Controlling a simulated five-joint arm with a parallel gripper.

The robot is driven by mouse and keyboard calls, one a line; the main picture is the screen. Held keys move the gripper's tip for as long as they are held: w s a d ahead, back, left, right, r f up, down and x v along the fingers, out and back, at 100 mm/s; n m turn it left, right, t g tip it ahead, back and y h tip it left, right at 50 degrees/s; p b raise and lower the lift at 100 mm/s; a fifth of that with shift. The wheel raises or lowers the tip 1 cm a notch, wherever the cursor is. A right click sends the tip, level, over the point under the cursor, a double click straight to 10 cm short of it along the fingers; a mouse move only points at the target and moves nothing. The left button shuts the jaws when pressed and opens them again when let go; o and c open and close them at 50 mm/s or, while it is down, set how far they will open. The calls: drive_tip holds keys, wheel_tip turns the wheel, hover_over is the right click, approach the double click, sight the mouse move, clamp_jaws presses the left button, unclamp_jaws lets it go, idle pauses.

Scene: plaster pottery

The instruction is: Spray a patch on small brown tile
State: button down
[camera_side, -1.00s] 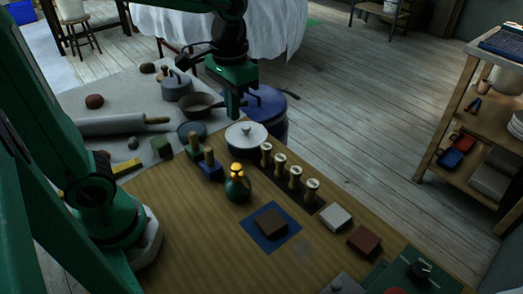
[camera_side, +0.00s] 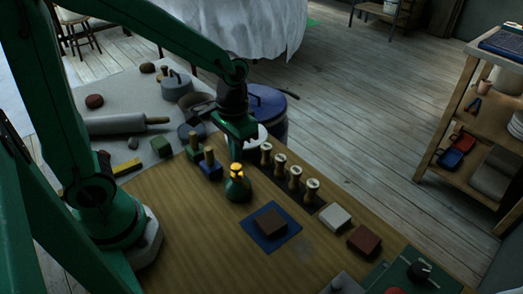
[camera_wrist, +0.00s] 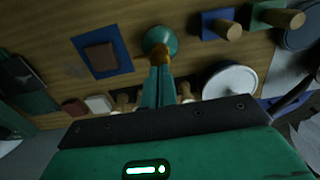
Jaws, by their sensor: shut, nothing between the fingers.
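A round green spray bottle (camera_side: 237,189) with an orange-yellow top stands upright on the wooden table; it also shows in the wrist view (camera_wrist: 156,38). A small brown tile (camera_side: 270,221) lies on a blue square mat (camera_side: 256,241), to the right of the bottle and nearer the front. The tile (camera_wrist: 101,57) shows in the wrist view too. My gripper (camera_side: 237,156) is shut and empty, just behind the bottle. In the wrist view its fingertips (camera_wrist: 160,68) overlap the bottle's top; I cannot tell whether they touch it.
A row of wooden-topped stampers (camera_side: 280,165) stands behind and right of the bottle. Blue (camera_side: 211,170) and green (camera_side: 193,152) blocks with wooden handles stand left. A white tile (camera_side: 335,216) and a reddish-brown tile (camera_side: 364,240) lie right of the mat. The front left of the table is clear.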

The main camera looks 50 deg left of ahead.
sight(236, 167)
drive_tip(key=shift+f, duration=1.1)
drive_tip(key=shift+s+f, duration=0.15)
drive_tip(key=shift+f, duration=1.25)
drive_tip(key=shift+r, duration=0.2)
wheel_tip(236, 167, up, 14)
drive_tip(key=shift+w, duration=0.25)
drive_tip(key=shift+r, duration=0.1)
idle(1.7)
